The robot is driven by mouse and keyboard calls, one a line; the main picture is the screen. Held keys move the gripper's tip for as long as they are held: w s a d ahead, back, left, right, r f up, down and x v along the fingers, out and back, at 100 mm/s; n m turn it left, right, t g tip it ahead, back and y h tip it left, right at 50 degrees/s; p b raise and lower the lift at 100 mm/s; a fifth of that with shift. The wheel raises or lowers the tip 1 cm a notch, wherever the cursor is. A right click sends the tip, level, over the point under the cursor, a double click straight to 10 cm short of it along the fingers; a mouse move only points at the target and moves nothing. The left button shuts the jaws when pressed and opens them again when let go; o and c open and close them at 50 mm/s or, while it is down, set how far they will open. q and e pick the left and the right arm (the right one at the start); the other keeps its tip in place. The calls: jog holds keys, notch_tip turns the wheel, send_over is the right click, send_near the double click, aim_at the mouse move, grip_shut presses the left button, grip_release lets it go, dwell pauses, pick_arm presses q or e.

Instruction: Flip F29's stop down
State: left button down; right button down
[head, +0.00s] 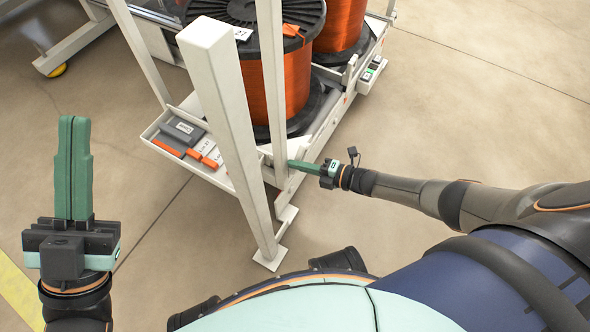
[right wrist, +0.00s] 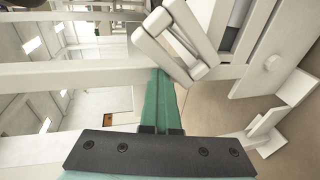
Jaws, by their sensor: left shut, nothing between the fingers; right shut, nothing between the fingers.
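A white looped metal piece (right wrist: 152,50), which looks like a stop, sits on a white frame bar in the right wrist view. It stands tilted, and I cannot read any F29 marking. My right gripper (head: 291,163) is shut and empty, its green fingertips at the foot of the cart's upright. In the right wrist view its fingers (right wrist: 159,78) reach beside the looped piece; I cannot tell whether they touch it. In the head view the stop is too small or hidden to make out. My left gripper (head: 74,120) is shut and empty, pointing up at the left, away from the cart.
A white cart (head: 325,135) carries spools of orange wire (head: 262,85). White posts (head: 230,120) stand in front of it. A tray (head: 165,142) with labels and dark blocks is at its left corner. The floor right of the cart is clear.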

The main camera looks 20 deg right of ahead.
jog(key=w+d+m+h, duration=0.1)
jog(key=w+d+h, duration=0.1)
jog(key=d, duration=0.3)
jog(key=s+d+r+p, duration=0.1)
jog(key=s+p, duration=0.3)
jog(key=s, duration=0.2)
jog(key=shift+s+d+r+t, duration=0.15)
jog(key=shift+s+d+t, duration=0.1)
jog(key=shift+d+t, duration=0.05)
jog(key=shift+a, duration=0.15)
